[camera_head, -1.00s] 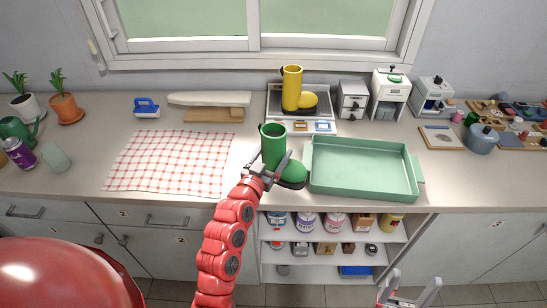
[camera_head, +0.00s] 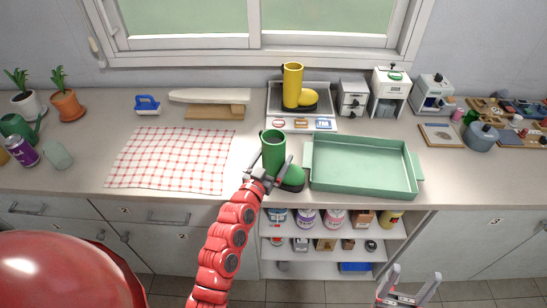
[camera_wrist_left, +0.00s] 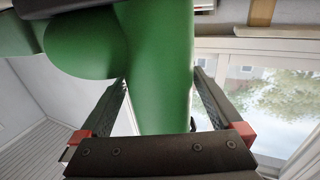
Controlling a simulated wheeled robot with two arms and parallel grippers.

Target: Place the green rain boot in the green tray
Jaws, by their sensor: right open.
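The green rain boot (camera_head: 273,157) stands upright at the counter's front edge, its toe pointing right, just left of the green tray (camera_head: 418,175). My left gripper (camera_head: 268,178) is at the lower part of its shaft. In the left wrist view the boot's shaft (camera_wrist_left: 160,60) lies between the fingers of my left gripper (camera_wrist_left: 158,85), which appear to touch both sides. I cannot tell whether the sole rests on the counter. The green tray is empty. My right gripper (camera_head: 408,290) is open and empty, low in front of the cabinets.
A checked cloth (camera_head: 170,160) lies to the left. Small machines and a board (camera_head: 441,135) stand behind and right of the tray. Shelves (camera_head: 320,255) with cans are below the counter.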

